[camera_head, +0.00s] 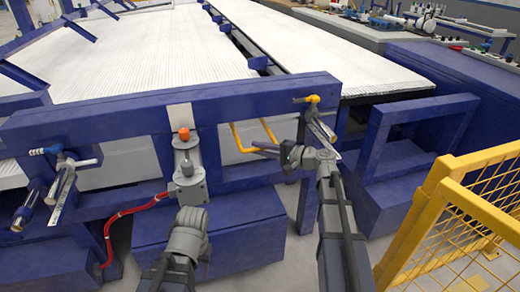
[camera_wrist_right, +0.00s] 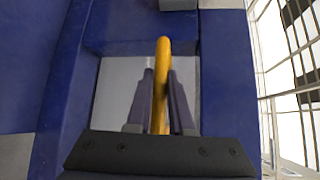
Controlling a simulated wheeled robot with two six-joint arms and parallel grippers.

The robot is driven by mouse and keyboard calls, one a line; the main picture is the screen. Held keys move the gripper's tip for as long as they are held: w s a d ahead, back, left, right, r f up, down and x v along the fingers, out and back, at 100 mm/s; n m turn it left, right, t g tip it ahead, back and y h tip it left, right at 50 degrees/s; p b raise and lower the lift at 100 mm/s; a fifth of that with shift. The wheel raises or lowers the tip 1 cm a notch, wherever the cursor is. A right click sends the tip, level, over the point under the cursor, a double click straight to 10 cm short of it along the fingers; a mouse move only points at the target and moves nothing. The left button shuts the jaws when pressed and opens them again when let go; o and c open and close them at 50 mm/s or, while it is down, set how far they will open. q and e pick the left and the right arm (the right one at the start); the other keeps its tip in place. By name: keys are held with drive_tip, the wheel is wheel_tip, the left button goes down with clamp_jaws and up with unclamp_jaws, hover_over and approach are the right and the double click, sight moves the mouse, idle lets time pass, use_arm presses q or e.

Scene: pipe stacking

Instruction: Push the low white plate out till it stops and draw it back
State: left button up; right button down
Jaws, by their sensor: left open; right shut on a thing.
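My right gripper (camera_head: 268,149) is shut around a yellow handle bar (camera_head: 238,140) below the blue cross-beam. In the right wrist view the yellow bar (camera_wrist_right: 161,75) runs between the two fingers (camera_wrist_right: 160,95), with a pale plate surface (camera_wrist_right: 112,88) behind it. In the head view a low white surface (camera_head: 130,160) shows through the opening under the beam; how it joins the handle is hidden. My left gripper (camera_head: 190,208) is open, low in front of a grey fitting with an orange knob (camera_head: 184,134); its fingers are hard to make out. It is apart from the yellow handle.
The blue cross-beam (camera_head: 235,105) spans in front of the ribbed white bed (camera_head: 150,55). A red hose (camera_head: 125,212) hangs at the left. Metal rods with blue (camera_head: 45,150) and yellow (camera_head: 312,98) fittings stick out. A yellow mesh fence (camera_head: 450,225) stands close at right.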

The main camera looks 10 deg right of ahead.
idle(0.7)
drive_tip(key=s, duration=0.5)
drive_tip(key=shift+s, duration=0.3)
drive_tip(key=c, duration=0.8)
unclamp_jaws()
drive_tip(key=shift+d, duration=0.1)
drive_tip(key=shift+d, duration=0.1)
drive_tip(key=p+v, duration=0.1)
drive_tip(key=v, duration=0.6)
drive_tip(key=shift+s+d, duration=0.25)
drive_tip(key=shift+s, duration=0.05)
